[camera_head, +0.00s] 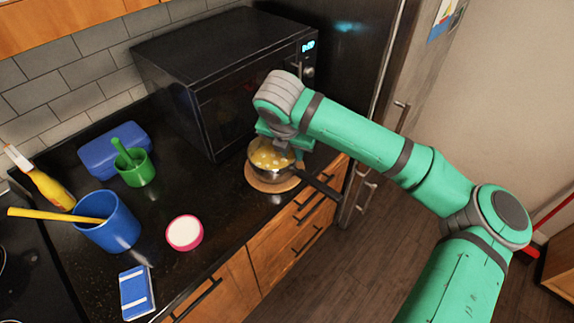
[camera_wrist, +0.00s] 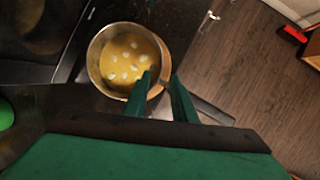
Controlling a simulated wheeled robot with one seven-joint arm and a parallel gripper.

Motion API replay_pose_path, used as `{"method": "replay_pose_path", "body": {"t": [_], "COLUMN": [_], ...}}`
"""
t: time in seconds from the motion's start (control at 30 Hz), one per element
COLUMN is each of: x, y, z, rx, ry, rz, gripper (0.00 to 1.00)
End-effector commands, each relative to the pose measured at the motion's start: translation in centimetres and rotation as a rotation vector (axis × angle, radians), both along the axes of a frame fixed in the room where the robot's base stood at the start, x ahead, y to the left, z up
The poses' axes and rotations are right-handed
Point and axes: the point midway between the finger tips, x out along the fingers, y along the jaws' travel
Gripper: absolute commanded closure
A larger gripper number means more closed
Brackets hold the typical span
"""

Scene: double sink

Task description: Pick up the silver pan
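The silver pan (camera_head: 265,174) stands upright on a round wooden board (camera_head: 270,187) near the counter's front edge, in front of the microwave. It holds yellow food with white pieces. Its dark handle (camera_head: 321,184) points right, out over the counter edge. Contact with the pan cannot be told. In the head view my wrist partly hides the gripper (camera_head: 290,150).
A black microwave (camera_head: 200,75) stands close behind the pan, with a dark fridge to its right. A pink bowl (camera_head: 185,233), blue pot (camera_head: 112,230), green cup (camera_head: 137,172) and blue box (camera_head: 113,148) stand to the left. Counter between pan and pink bowl is clear.

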Motion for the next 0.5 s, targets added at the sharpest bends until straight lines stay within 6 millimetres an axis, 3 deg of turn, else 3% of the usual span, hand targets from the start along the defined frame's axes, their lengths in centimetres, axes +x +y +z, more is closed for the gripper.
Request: {"method": "replay_pose_path", "body": {"t": [0.33,0.5], "x": [0.8,1.6], "y": [-0.3,-0.7], "z": [-2.2,-4.3], "rx": [0.001,0.001], "ry": [0.001,0.001], "rz": [-0.002,-0.003], "gripper": [0.76,0.76]}}
